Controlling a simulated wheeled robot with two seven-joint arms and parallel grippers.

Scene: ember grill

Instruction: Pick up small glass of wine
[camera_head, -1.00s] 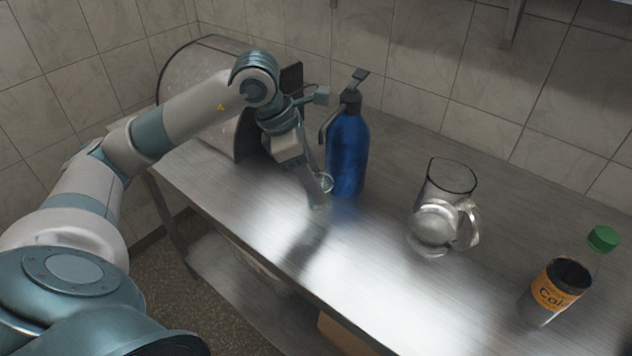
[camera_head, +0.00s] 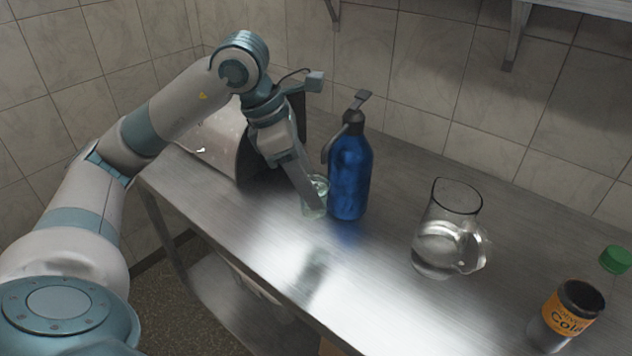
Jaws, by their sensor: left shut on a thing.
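A small clear glass (camera_head: 318,188) is in my left gripper (camera_head: 314,196), just left of the blue bottle. My left gripper points down and is shut on the glass, with a finger in front of part of it. The glass looks upright. Its contents are hard to make out, and I cannot tell whether its base is clear of the steel table (camera_head: 385,318). My right gripper is not in view.
A blue pump bottle (camera_head: 350,175) stands close right of the glass. A glass jug (camera_head: 440,245) and a cola bottle with a green cap (camera_head: 562,318) stand further right. A metal drum-like object (camera_head: 222,145) is behind my left arm. The table's middle front is clear.

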